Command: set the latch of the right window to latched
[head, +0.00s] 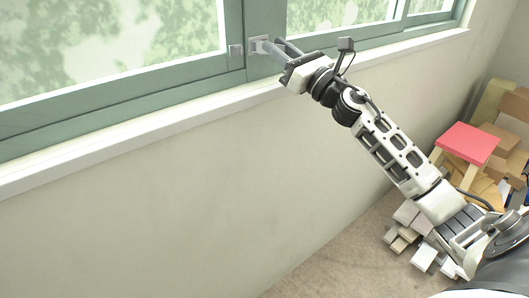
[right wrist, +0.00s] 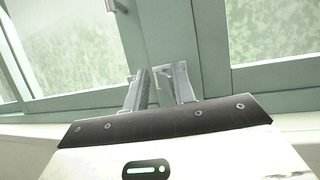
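The right window (head: 345,25) has a green frame and a pale latch (head: 258,44) on its left upright. A small grey fitting (head: 236,50) sits just left of it, across the joint between the frames. My right gripper (head: 277,46) reaches the latch from the lower right, its two fingers apart with the tips at or very near it. In the right wrist view the fingers (right wrist: 162,76) stand apart against the green upright. A small grey piece shows between them; I cannot tell whether they touch it, or which way the latch is set. My left gripper is not in view.
A white sill (head: 130,133) runs below the windows, with a bare wall under it. The left window (head: 110,40) adjoins. A red-topped stool (head: 467,143), cardboard boxes (head: 512,105) and pale blocks (head: 424,257) stand on the floor at right.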

